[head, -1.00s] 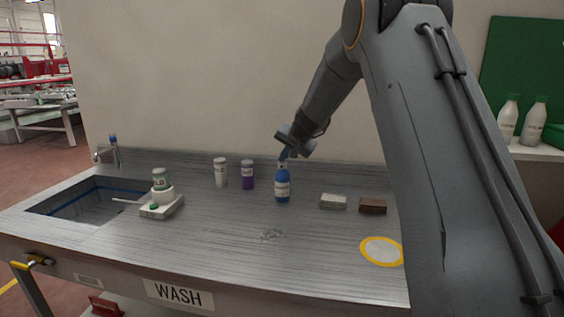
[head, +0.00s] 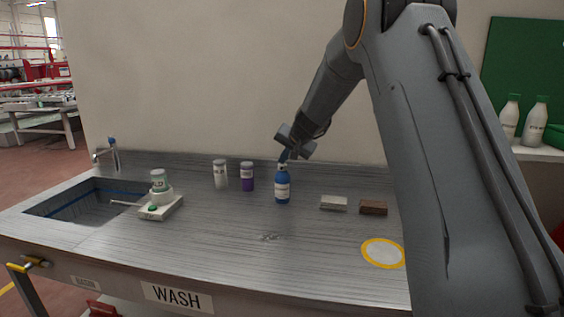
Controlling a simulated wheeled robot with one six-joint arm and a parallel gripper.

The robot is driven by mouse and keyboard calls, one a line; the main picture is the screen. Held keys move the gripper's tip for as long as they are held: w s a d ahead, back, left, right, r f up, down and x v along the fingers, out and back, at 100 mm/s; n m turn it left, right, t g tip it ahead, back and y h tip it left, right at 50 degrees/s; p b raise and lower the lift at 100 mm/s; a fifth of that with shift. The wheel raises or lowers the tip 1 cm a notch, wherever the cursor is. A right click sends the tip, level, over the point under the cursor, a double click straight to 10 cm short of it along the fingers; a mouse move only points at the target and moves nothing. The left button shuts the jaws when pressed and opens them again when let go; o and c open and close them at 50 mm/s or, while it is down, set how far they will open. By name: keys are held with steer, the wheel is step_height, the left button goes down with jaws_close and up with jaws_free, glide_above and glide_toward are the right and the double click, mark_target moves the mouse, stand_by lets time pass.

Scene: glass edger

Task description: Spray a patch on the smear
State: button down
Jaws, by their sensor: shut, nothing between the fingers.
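A blue bottle (head: 282,187) with a white label stands upright on the steel bench. My gripper (head: 284,157) is shut right at the top of this bottle, with nothing seen between its fingers. Whether the fingertips touch the bottle's top I cannot tell. A faint greyish smear (head: 268,237) lies on the bench top in front of the bottle, toward the front edge.
A white bottle (head: 220,175) and a purple bottle (head: 247,177) stand left of the blue one. A pale block (head: 333,203), a brown block (head: 373,207) and a yellow ring (head: 367,257) lie right. A white device (head: 161,208) stands beside the sink (head: 85,205).

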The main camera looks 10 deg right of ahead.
mark_target(284, 165)
steer(key=shift+r+p, duration=2.45)
steer(key=shift+r, duration=0.1)
steer(key=s+f+n+g, duration=0.2)
steer(key=s+f, duration=0.2)
steer(key=s, duration=1.2)
steer(key=s+f+n+g+h, duration=0.1)
steer(key=s+f+n+g, duration=0.1)
steer(key=s, duration=1.5)
steer(key=s+f+n+g+h, duration=0.1)
steer(key=s+f, duration=0.5)
steer(key=s, duration=1)
steer(key=n+g, duration=0.1)
steer(key=g, duration=0.1)
steer(key=shift+s+a+f+g, duration=0.2)
steer(key=shift+s+a+g, duration=0.1)
steer(key=shift+s, duration=0.1)
steer(key=shift+d, duration=0.1)
